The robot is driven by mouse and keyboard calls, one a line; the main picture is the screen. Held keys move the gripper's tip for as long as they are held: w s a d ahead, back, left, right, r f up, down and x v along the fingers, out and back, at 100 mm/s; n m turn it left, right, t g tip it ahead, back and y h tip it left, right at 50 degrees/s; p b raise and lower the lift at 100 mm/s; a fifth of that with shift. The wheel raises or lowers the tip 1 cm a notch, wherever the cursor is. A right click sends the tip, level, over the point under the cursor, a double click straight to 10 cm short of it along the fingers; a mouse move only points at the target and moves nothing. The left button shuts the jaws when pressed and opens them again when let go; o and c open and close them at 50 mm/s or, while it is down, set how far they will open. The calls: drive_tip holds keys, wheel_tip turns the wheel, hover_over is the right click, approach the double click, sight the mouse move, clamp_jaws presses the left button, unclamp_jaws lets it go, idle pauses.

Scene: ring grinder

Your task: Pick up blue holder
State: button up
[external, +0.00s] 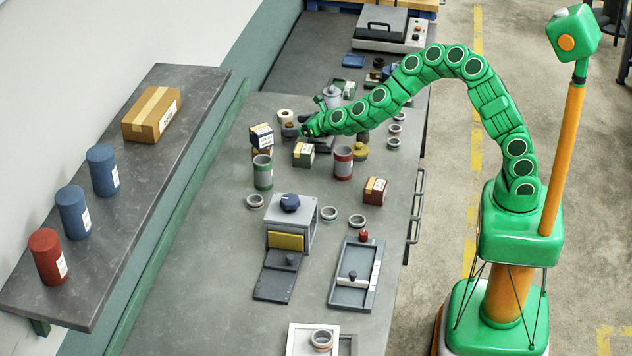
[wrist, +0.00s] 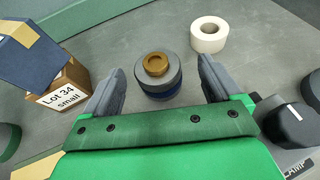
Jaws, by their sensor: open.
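The likely blue holder (wrist: 160,90) is a short round piece with a dark blue lower part, a grey upper part and a brass ring on top. It stands upright on the grey bench, between and just beyond the fingers of my gripper (wrist: 158,80) in the wrist view. The fingers are spread wide and hold nothing; a gap shows on each side of the piece. In the external view my gripper (external: 305,129) is low over the bench, with the holder (external: 289,131) small and dark at its tip. Its blue part is hard to make out there.
A white tape roll (wrist: 209,35) lies beyond the right finger. A cardboard box (wrist: 62,88) marked "Lot 34 small" with a navy box (wrist: 30,55) stands close on the left. A dark clamp (wrist: 290,120) is near on the right.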

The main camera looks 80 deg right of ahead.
sight(286, 127)
drive_tip(key=shift+a+r+x, duration=0.1)
drive_tip(key=shift+r+x, duration=0.05)
drive_tip(key=shift+x, duration=0.65)
drive_tip(key=shift+a+r+x, duration=0.1)
drive_tip(key=shift+x, duration=1.85)
drive_tip(key=c, duration=1.6)
drive_tip(key=shift+r, duration=0.1)
